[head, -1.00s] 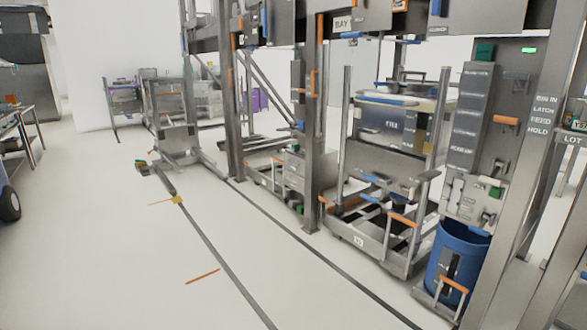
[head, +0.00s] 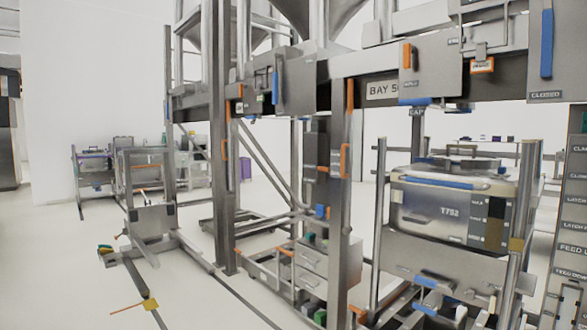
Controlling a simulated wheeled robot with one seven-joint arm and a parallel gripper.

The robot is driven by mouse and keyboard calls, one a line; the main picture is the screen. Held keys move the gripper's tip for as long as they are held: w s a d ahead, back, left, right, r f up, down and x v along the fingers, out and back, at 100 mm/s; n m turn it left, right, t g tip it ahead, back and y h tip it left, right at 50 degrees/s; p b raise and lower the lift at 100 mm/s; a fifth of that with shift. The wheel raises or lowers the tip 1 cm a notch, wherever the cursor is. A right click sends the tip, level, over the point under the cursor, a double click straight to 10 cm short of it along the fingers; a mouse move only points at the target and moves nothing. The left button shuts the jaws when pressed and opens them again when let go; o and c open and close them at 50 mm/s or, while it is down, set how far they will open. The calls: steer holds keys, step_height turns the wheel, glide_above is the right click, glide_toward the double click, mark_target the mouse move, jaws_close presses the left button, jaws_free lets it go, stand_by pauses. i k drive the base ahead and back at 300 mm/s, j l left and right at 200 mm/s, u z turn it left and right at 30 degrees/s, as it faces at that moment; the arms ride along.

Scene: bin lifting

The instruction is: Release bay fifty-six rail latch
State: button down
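A bay sign (head: 382,91) on the dark cross beam reads "BAY 5", its last part hidden behind a grey box. Below it, a steel bin (head: 420,216) with a blue-edged lid and the label "T752" sits in a wheeled frame. On the floor at the lower left, a dark rail carries a yellow block (head: 150,304) with a thin orange bar beside it. I cannot tell which part is the rail latch. My gripper is not in view.
Steel posts (head: 222,150) and a post with an orange handle (head: 342,200) stand between me and the bins. A grey panel (head: 567,230) with label strips stands at the right edge. The pale floor (head: 50,260) at left is clear.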

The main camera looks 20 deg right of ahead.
mark_target(408, 49)
steer(key=i+z, duration=0.1)
steer(key=i, duration=0.55)
steer(key=i+j+z, duration=0.1)
steer(key=i, duration=0.55)
steer(key=i+j+z, duration=0.15)
steer(key=i, duration=0.5)
steer(key=i+j+z, duration=0.15)
steer(key=i, duration=0.15)
steer(key=i+j+z, duration=0.15)
steer(key=i, duration=0.2)
